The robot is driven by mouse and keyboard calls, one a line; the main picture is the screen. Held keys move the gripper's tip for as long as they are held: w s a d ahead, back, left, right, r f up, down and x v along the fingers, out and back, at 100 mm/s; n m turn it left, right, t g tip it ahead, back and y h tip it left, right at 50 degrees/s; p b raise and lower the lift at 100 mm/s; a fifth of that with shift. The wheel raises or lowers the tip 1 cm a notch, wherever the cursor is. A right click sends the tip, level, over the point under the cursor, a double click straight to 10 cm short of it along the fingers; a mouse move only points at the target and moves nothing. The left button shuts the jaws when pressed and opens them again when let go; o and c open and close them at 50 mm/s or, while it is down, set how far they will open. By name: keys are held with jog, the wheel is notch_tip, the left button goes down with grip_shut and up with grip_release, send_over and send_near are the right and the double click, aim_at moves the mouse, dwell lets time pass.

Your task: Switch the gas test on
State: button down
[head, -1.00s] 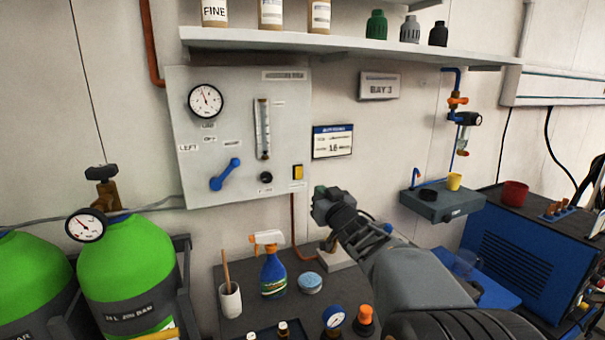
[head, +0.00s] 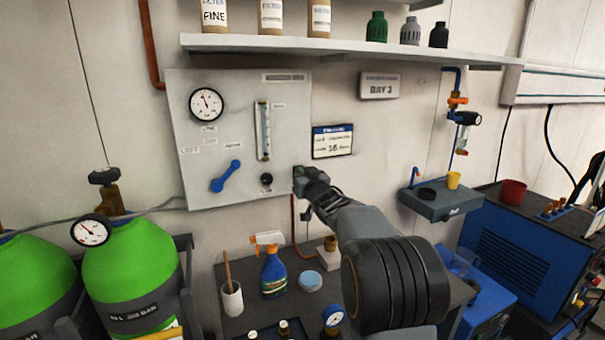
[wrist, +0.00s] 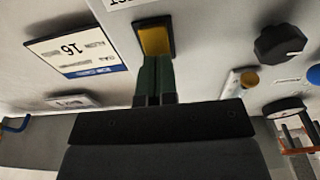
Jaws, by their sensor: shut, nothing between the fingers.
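The yellow rocker switch (wrist: 154,40) in its dark frame sits on the grey gas panel (head: 240,180). A white label partly cut off at the picture's edge is beside it in the wrist view. My gripper (wrist: 156,62) is shut and empty, its green fingertips at the edge of the switch. I cannot tell whether they touch it. In the head view my gripper (head: 298,174) is at the panel's lower right corner and hides the switch there. Which way the switch is tipped is not clear.
A black knob (head: 266,180) is left of my gripper, with a flow tube (head: 263,130) above and a blue lever (head: 226,176) further left. A calendar-like sign (head: 332,141) hangs to the right. A spray bottle (head: 273,272) stands on the bench below.

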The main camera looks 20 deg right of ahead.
jog(key=shift+r, duration=0.1)
dwell(0.3)
jog(key=g+p, duration=0.1)
jog(key=p, duration=0.3)
jog(key=r+g+p, duration=0.1)
jog(key=p, duration=0.3)
jog(key=shift+w+a, duration=0.1)
jog(key=shift+w, duration=0.2)
jog(key=s+b, duration=0.1)
jog(key=s, duration=1.3)
jog(key=shift+r+b, duration=0.2)
jog(key=shift+b, duration=0.2)
